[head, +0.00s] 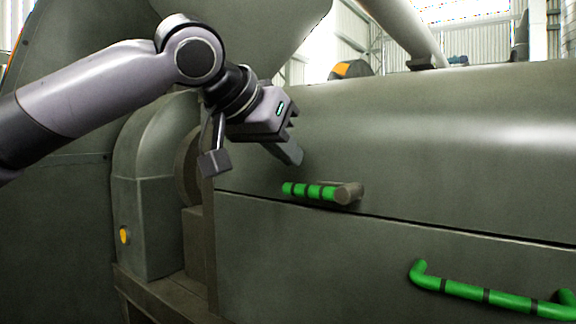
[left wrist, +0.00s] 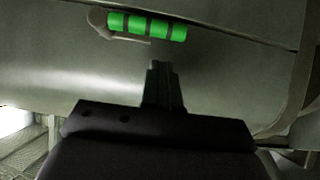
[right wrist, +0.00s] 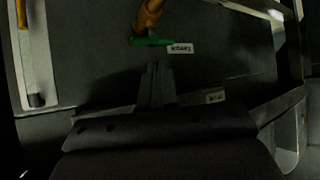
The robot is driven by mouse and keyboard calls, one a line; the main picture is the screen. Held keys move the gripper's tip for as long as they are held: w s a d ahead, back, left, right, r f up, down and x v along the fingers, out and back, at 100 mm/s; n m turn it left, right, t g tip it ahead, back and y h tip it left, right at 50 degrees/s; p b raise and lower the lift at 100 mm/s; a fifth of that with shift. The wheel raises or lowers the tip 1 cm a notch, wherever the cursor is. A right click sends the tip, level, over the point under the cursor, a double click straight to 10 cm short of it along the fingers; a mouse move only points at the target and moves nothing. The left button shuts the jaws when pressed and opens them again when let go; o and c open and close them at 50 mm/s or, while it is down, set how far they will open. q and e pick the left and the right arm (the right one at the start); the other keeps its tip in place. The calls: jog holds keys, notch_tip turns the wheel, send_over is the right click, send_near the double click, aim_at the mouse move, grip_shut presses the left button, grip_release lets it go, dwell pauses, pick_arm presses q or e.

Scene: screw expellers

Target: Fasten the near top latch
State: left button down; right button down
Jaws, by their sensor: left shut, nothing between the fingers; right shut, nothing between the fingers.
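The latch (head: 310,191) has a green grip with dark bands and a grey-brown round pivot at its right end. It lies roughly level on the grey machine housing, just above the dark seam. It also shows at the top of the left wrist view (left wrist: 147,26). My left gripper (head: 289,153) is shut and empty, just above the latch and apart from it. In the left wrist view its fingertips (left wrist: 159,66) point toward the grip. My right gripper (right wrist: 157,67) is shut and empty. It is out of the head view.
A green bar handle (head: 487,294) with dark bands sits on the lower panel at right. A round-topped grey casing (head: 150,215) stands left of the housing. The right wrist view shows an orange-brown pipe (right wrist: 148,17), a green lever (right wrist: 151,41) and a white label (right wrist: 181,48) beyond the fingers.

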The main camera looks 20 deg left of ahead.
aim_at(291, 193)
pick_arm(q)
jog(key=shift+w+f, duration=0.2)
jog(key=shift+f, duration=1.15)
jog(key=shift+a+f+n+h, duration=0.1)
jog(key=shift+f+n+h, duration=0.2)
jog(key=shift+f, duration=0.1)
jog(key=shift+w+a+f+h, duration=0.1)
jog(key=shift+f+h, duration=0.2)
jog(key=shift+a+f+n+g+h, duration=0.15)
jog(key=shift+f+n+g+h, duration=0.3)
jog(key=shift+f+n, duration=0.3)
jog(key=s+d+f+n+h+p, duration=0.1)
jog(key=s+d+f+n+h, duration=0.1)
jog(key=d+f+n+h, duration=0.3)
jog(key=shift+f+n+t+h+p, duration=0.4)
jog(key=shift+f+n+h, duration=1.35)
jog(key=shift+n, duration=0.5)
jog(key=shift+r, duration=0.1)
